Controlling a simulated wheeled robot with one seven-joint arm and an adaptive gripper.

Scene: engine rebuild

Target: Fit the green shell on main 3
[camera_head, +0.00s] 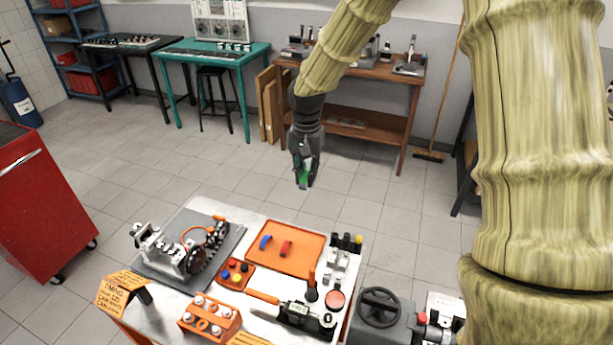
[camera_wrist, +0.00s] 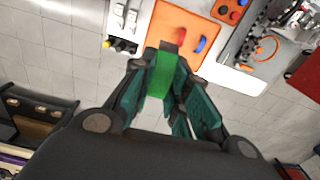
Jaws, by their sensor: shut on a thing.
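My gripper (camera_head: 304,178) is raised behind the workbench, above the far edge of the orange tray. It is shut on the green shell (camera_wrist: 162,74), which sits between the fingers in the wrist view; a bit of green also shows at the fingertips in the head view. The engine block (camera_head: 178,252) with its dark round parts (camera_head: 205,250) stands on a grey mat at the bench's left. I cannot tell which of its seats is main 3. A blue shell (camera_head: 265,242) and a red shell (camera_head: 286,249) lie in the orange tray (camera_head: 308,262).
A small orange tray with coloured caps (camera_head: 236,272), an orange rack (camera_head: 208,322), a gauge (camera_head: 298,312) and a dark wheel fixture (camera_head: 380,308) crowd the bench front. A red cabinet (camera_head: 40,205) stands left. Open floor lies behind the bench.

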